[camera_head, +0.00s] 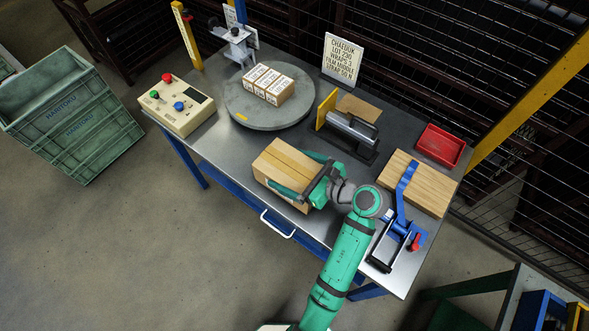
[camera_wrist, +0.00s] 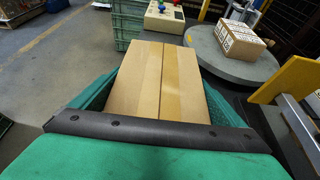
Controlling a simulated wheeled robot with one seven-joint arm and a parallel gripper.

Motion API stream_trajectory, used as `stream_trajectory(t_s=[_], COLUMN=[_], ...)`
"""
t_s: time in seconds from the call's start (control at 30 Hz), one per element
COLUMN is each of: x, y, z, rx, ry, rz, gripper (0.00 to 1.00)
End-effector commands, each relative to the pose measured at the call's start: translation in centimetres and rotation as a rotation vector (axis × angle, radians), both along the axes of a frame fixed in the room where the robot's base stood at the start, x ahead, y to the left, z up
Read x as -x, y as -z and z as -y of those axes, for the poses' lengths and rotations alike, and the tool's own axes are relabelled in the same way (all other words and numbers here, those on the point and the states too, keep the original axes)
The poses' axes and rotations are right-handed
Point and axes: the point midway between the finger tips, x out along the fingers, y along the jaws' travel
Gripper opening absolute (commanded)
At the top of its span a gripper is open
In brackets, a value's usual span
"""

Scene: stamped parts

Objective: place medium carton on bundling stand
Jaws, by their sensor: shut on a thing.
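A plain brown carton (camera_head: 285,168) with a tape strip along its top is at the front edge of the metal table. My gripper (camera_head: 300,180) is shut on this carton, with its green fingers along the carton's sides. The carton also fills the middle of the wrist view (camera_wrist: 158,80). I cannot tell whether its underside touches the table. A round grey turntable (camera_head: 240,112) stands behind it and holds several small labelled cartons (camera_head: 268,84) side by side. I cannot tell for sure which piece is the bundling stand.
A control box (camera_head: 178,104) with coloured buttons sits at the table's left. A yellow-plated fixture (camera_head: 350,132), a red tray (camera_head: 440,145), a wooden board (camera_head: 415,183) and a blue-handled tool (camera_head: 398,242) occupy the right. A sign (camera_head: 341,58) stands behind. Green crates (camera_head: 75,120) stand left.

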Motion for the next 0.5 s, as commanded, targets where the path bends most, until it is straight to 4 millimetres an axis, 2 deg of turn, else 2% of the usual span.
stream_trajectory(t_s=[0.3, 0.5], x=[-0.2, -0.3], y=[2.9, 3.0], z=[0.4, 0.4], rx=[-0.002, -0.002], ry=[0.008, 0.010], rz=[0.003, 0.005], gripper=[0.31, 0.31])
